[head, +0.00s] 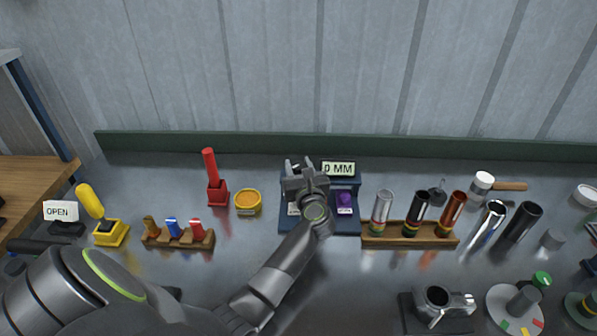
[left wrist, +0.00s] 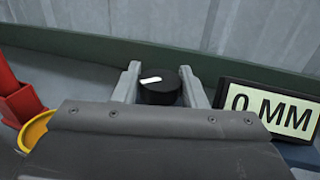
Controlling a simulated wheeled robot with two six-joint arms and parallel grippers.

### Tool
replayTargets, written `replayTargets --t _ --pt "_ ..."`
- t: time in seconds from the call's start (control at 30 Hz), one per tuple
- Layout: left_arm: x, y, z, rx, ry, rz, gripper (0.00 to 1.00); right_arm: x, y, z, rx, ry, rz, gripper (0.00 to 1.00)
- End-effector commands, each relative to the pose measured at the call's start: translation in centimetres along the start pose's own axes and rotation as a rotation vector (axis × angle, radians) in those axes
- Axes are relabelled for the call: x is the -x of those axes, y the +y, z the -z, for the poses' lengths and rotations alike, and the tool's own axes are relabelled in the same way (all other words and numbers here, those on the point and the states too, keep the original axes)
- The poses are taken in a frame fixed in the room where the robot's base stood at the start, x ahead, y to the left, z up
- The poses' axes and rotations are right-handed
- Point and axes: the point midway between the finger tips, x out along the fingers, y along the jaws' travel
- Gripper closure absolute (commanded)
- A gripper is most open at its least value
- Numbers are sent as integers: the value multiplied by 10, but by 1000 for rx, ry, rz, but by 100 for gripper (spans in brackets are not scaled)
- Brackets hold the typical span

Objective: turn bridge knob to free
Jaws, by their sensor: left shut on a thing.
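The bridge knob (left wrist: 160,92) is a round black knob with a white pointer mark, seen in the left wrist view. Its pointer lies nearly level, slanting slightly. My left gripper (head: 301,166) is at the blue bridge device (head: 348,228) at the back of the bench; in the left wrist view its two fingers (left wrist: 159,88) stand on either side of the knob, shut on it. In the head view the gripper hides the knob. A display (head: 339,168) reading 0 MM stands just right of the gripper. A purple part (head: 345,202) sits on the device. My right gripper is not in view.
A red post (head: 212,178) and a yellow-orange tin (head: 248,201) stand left of the device. A wooden rack (head: 410,234) with several metal tubes stands close on its right. A green ledge (head: 200,143) runs behind. The bench front centre has free room.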

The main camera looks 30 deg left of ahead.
Motion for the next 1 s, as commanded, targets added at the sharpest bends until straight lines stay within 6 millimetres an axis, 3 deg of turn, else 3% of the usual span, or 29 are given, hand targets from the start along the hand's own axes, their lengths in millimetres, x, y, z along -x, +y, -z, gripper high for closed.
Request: replayTargets --t 0.63,0.67,0.8,1.0 --pt "0 0 1 -2 1 -59 85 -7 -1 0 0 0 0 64" --pt "0 0 1 -2 1 -59 61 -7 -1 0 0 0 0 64" --pt "0 0 1 -2 1 -59 43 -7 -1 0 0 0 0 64" --pt "0 0 0 -1 1 -58 41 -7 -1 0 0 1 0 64"
